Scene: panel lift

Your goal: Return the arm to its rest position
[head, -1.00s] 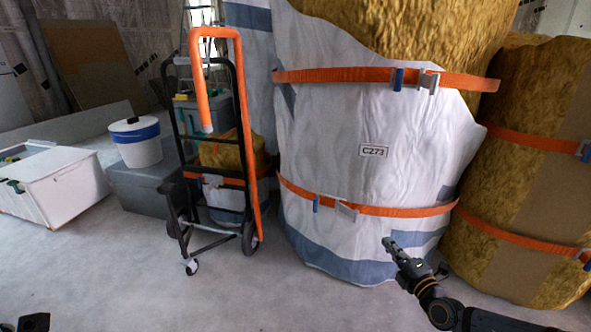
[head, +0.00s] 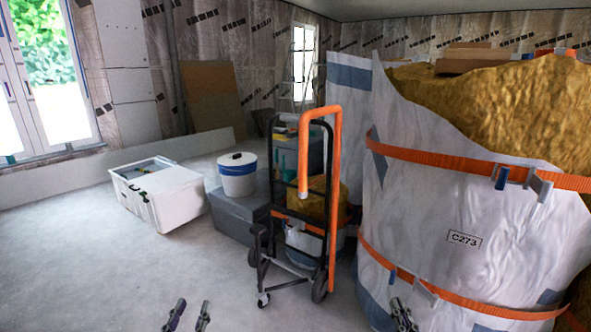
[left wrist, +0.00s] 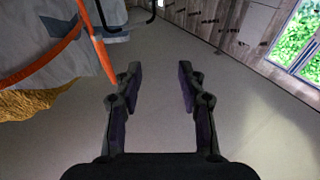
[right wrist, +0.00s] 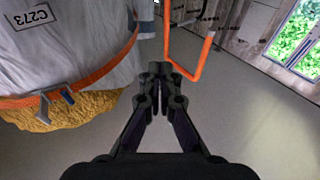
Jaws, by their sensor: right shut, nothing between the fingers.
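My left gripper (head: 188,316) shows at the bottom edge of the head view, over bare floor. Its fingers are spread and empty, and the left wrist view (left wrist: 158,85) shows a clear gap between them. My right gripper (head: 403,316) is at the bottom of the head view, in front of the wrapped bale labelled C273 (head: 430,190). In the right wrist view (right wrist: 160,72) its fingertips meet with nothing between them. The rest of both arms is out of the head view.
A grey box (head: 232,216), a white bucket (head: 238,182) and a white crate (head: 172,205) stand further left. The floor at the front left (head: 90,260) is clear.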

